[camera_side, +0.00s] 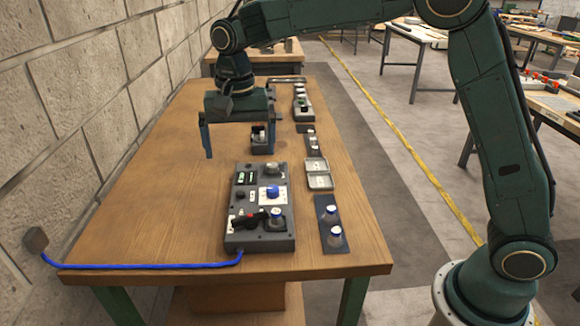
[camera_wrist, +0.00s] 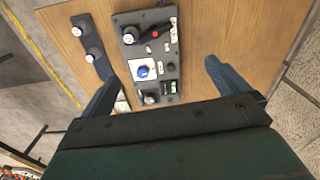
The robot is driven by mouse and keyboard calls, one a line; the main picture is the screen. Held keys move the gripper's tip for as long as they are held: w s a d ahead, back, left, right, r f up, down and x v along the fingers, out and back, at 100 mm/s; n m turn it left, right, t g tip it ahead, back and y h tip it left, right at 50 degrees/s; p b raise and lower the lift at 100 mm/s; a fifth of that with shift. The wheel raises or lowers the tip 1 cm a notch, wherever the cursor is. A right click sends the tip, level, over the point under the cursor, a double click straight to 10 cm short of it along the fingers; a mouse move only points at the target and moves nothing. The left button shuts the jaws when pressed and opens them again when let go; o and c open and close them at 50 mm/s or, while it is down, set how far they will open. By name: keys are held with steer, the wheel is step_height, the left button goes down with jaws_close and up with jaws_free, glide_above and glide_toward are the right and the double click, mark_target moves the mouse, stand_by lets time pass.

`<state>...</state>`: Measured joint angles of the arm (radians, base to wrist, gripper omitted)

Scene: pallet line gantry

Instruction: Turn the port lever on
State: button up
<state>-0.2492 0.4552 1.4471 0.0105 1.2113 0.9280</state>
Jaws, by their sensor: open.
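A grey control box (camera_side: 284,240) lies on the wooden table near its front end. Near the box's front is a lever (camera_side: 247,219) with a black and red handle, lying roughly crosswise in the side view. It also shows in the wrist view (camera_wrist: 154,34), near the far end of the box. The labels beside it are too small to read. My gripper (camera_side: 240,150) is open and empty, above the table behind the box and apart from the lever. In the wrist view the open fingers (camera_wrist: 162,74) flank the near part of the box.
The box also carries a blue knob (camera_side: 272,193) on a white plate and other knobs. A dark plate with two blue-and-white knobs (camera_side: 332,222) lies to its right. A blue cable (camera_side: 140,266) runs along the front edge. The table's left side is clear.

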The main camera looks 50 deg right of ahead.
step_height(320, 180, up, 13)
steer(key=shift+s+f, duration=0.15)
steer(key=shift+f, duration=0.05)
stand_by(0.4)
steer(key=c, duration=0.7)
steer(key=shift+f+n, duration=0.45)
steer(key=shift+n, duration=0.05)
steer(key=c, duration=0.7)
steer(key=shift+s+f+n, duration=0.1)
steer(key=shift+f+n, duration=2.45)
steer(key=shift+n, duration=0.7)
steer(key=shift+s+f+n, duration=0.1)
steer(key=shift+f+n, duration=2.5)
steer(key=shift+n, duration=0.7)
steer(key=shift+s+f+n, duration=0.1)
steer(key=shift+f+n, duration=2.45)
steer(key=shift+n, duration=0.7)
steer(key=shift+f, duration=0.1)
